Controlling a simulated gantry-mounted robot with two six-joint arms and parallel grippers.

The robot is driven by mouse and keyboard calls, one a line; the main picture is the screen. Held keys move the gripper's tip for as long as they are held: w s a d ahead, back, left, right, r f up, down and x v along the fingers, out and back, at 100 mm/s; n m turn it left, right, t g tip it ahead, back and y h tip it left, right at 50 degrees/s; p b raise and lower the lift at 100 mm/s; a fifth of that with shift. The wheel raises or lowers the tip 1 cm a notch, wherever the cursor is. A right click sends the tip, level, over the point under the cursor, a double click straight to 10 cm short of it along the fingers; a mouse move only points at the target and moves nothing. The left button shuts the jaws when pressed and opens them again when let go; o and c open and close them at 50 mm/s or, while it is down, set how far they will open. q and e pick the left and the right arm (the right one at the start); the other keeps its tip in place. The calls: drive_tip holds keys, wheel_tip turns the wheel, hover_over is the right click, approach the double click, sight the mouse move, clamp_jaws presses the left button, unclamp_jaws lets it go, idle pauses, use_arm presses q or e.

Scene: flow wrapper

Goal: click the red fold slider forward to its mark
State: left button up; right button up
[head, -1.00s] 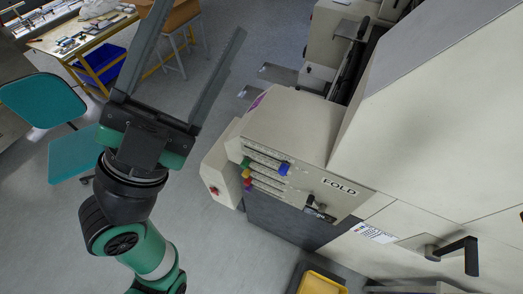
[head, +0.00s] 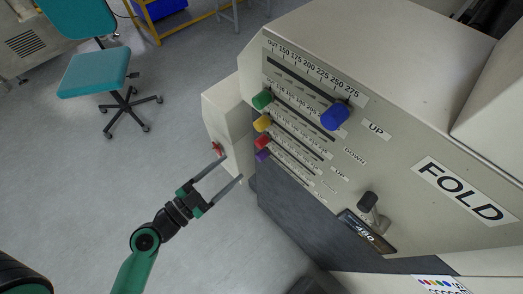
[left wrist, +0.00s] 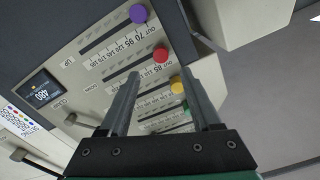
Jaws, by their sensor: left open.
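The red fold slider knob (head: 262,142) sits at the left end of its slot on the FOLD panel (head: 400,160) in the head view, between the yellow knob (head: 262,123) and the purple knob (head: 263,155). In the left wrist view the red knob (left wrist: 160,54) shows just beyond my fingertips. My left gripper (head: 231,168) is open and empty, in front of and to the left of the panel's lower left edge, apart from the knobs. In the left wrist view, my left gripper (left wrist: 157,75) has its fingers spread toward the red and yellow knobs. My right gripper is not in view.
A green knob (head: 262,99) and a blue knob (head: 335,117) sit on the upper sliders. A white housing with a red button (head: 217,149) juts out left of the panel.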

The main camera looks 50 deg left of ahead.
sight(257, 145)
use_arm(q)
drive_tip(key=w+p, duration=0.1)
drive_tip(key=w, duration=0.2)
drive_tip(key=w+p, duration=0.2)
drive_tip(key=w, duration=0.2)
drive_tip(key=w+p, duration=0.1)
drive_tip(key=w, duration=0.3)
drive_tip(key=shift+a+r, duration=0.15)
drive_tip(key=shift+r, duration=0.1)
drive_tip(key=shift+w+f, duration=0.1)
drive_tip(key=shift+w, duration=0.35)
clamp_jaws()
idle(0.5)
